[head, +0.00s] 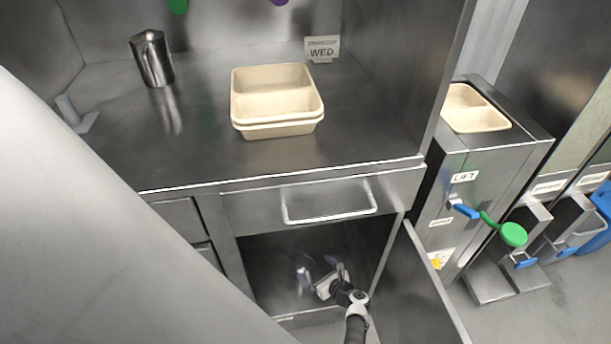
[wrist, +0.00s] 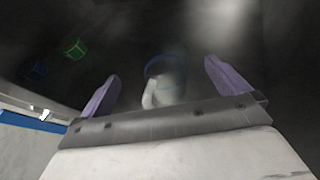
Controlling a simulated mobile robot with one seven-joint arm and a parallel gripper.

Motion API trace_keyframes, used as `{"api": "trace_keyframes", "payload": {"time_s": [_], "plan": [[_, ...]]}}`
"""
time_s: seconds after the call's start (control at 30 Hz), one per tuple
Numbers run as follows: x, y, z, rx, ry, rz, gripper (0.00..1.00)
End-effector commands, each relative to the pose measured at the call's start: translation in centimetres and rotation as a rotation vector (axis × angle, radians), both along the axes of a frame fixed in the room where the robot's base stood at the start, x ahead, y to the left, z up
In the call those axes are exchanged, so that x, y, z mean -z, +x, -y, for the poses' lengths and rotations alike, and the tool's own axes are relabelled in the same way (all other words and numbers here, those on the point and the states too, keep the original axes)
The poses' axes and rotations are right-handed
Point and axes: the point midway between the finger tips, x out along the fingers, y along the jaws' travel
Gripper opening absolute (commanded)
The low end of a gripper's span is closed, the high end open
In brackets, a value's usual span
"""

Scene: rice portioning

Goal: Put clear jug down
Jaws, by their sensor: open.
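My gripper (head: 320,272) reaches into the open lower cabinet under the drawer in the head view. In the wrist view my gripper (wrist: 160,90) shows its two purple fingers spread apart with nothing held between them. A clear jug (wrist: 165,80) with a bluish rim and a pale handle stands in the dark space just beyond the fingers, apart from them as far as I can see. In the head view I cannot make out the jug clearly; the cabinet's dark inside and my gripper obscure it.
The cabinet door (head: 425,290) stands open on the right, beside my arm. Above are a closed drawer (head: 325,200) and a counter with stacked beige trays (head: 277,100) and a metal pitcher (head: 152,58). A green object (wrist: 75,50) shows deeper in the wrist view.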

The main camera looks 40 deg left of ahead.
Motion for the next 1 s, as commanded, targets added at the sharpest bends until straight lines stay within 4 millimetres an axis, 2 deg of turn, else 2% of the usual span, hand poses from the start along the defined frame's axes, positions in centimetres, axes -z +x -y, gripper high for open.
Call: {"api": "trace_keyframes", "payload": {"time_s": [0.03, 0.1, 0.43, 0.73, 1.0], "plan": [[0.7, 0.2, -0.7, -0.003, 0.001, 0.001, 1.00], [0.9, 0.3, -1.4, -0.003, 0.000, 0.001, 1.00], [1.7, 0.7, -3.0, -0.002, -0.001, 0.002, 1.00], [3.4, 1.5, -6.2, -0.002, -0.001, 0.002, 1.00], [3.1, 1.6, -6.6, -0.002, 0.000, 0.001, 1.00]]}}
